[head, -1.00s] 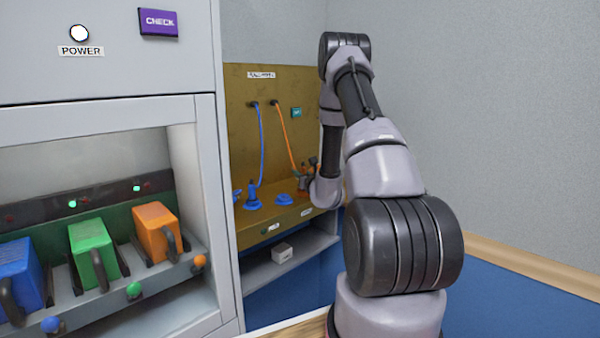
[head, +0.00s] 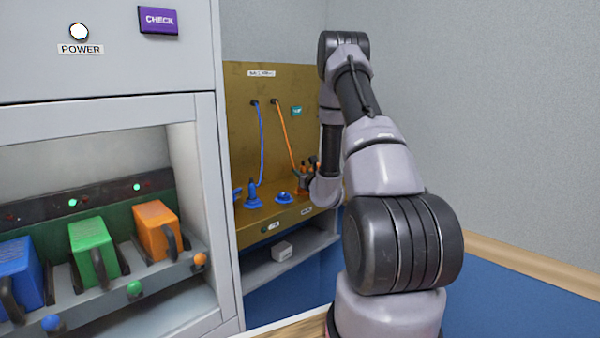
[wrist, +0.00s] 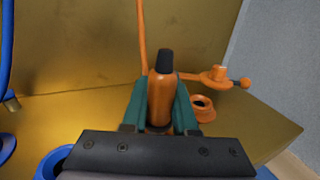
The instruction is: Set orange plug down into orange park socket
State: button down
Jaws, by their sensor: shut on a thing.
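The orange plug (wrist: 160,98) stands roughly upright in the wrist view, with a black top and an orange cable behind it. My gripper (wrist: 160,112) is shut on it, one teal finger on each side. The plug's lower end is partly hidden by the gripper body, so I cannot tell whether it touches the surface. An orange ring-shaped socket (wrist: 202,108) with a dark hole lies just right of the right finger, apart from the plug. In the head view my gripper (head: 308,178) is small and mostly hidden behind my arm at the brass panel.
An orange part with a ball-ended arm (wrist: 217,75) stands behind the ring. A blue socket (head: 285,198) and a blue plug (head: 252,196) are to the left on the brass shelf (head: 262,222). A grey wall (wrist: 290,70) bounds the right side.

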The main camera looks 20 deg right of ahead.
jog(key=shift+f, duration=1.35)
dwell(0.8)
jog(key=c, duration=0.6)
grip_release()
jog(key=s, duration=1)
jog(key=shift+s+a, duration=0.25)
jog(key=shift+s, duration=0.15)
jog(key=shift+s, duration=0.1)
